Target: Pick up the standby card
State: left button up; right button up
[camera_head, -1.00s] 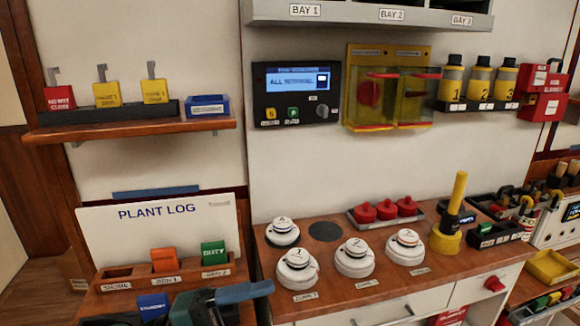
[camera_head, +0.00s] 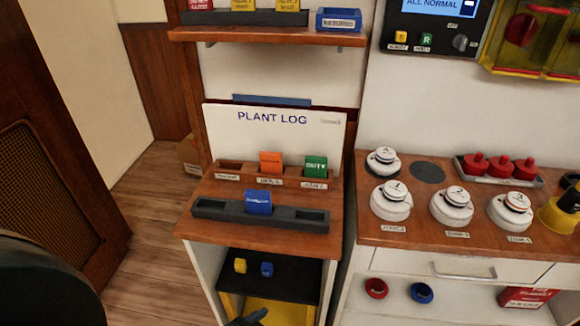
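The standby card (camera_head: 258,202) is a blue card standing upright in the middle slot of a dark grey holder (camera_head: 214,211) on the small wooden cabinet top. Its small print is hard to read here. A dark tip (camera_head: 250,318), apparently of my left gripper, just enters at the bottom edge, below and apart from the card. Its fingers are mostly cut off, so open or shut does not show. My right gripper is not in view.
A counter with white detectors (camera_head: 391,202) is at right. A shelf (camera_head: 270,37) overhangs above.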

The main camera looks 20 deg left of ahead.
aim_at(259, 202)
jog(key=j+z, duration=0.15)
jog(key=j, duration=0.45)
jog(key=k+j+z, duration=0.15)
jog(key=j, duration=0.4)
jog(key=j+z, duration=0.15)
jog(key=j, duration=0.45)
jog(key=k+j+z, duration=0.15)
jog(key=j, duration=0.4)
